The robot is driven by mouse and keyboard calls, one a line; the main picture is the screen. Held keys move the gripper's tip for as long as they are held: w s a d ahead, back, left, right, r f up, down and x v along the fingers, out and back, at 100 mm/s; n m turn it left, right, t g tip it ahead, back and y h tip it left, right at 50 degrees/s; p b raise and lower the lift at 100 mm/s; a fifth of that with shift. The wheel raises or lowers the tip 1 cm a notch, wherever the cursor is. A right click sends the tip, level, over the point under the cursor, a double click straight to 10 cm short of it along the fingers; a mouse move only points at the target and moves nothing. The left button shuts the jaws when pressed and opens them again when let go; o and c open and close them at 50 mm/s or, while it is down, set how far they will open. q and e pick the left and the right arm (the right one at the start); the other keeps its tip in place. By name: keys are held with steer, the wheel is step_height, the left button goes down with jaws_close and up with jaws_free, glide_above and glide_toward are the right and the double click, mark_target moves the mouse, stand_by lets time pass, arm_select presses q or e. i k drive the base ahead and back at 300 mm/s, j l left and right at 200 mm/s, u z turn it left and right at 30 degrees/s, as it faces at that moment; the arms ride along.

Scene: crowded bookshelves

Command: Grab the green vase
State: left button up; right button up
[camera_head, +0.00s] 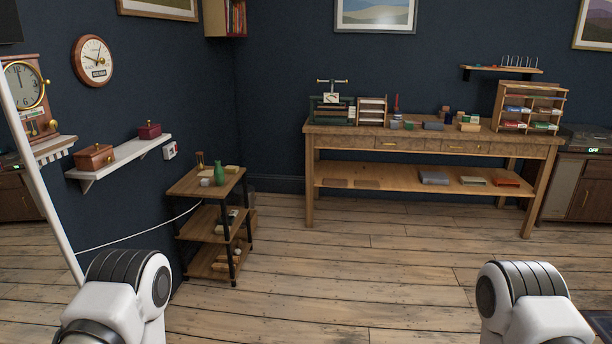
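A small green vase (219,173) stands upright on the top shelf of a low wooden side shelf unit (190,188) with black legs, left of the middle in the head view. A small pale item (206,181) and a brown and dark item (200,160) stand beside it on the left. A light block lies to its right. My two arms show only as white and black links at the bottom left and bottom right. Neither gripper is in view, and both arm links are well apart from the vase.
A long wooden workbench (340,183) with many items stands against the back wall. A white wall shelf (120,156) with two boxes hangs at left. A white pole (42,190) and a thin cable cross the left side. The wooden floor (330,270) in the middle is clear.

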mark_target(219, 178)
steer(key=i+z, duration=0.1)
steer(key=i, duration=0.7)
steer(key=i+z, duration=0.15)
steer(key=i, duration=0.7)
steer(key=i+j+z, duration=0.1)
steer(key=i, duration=0.7)
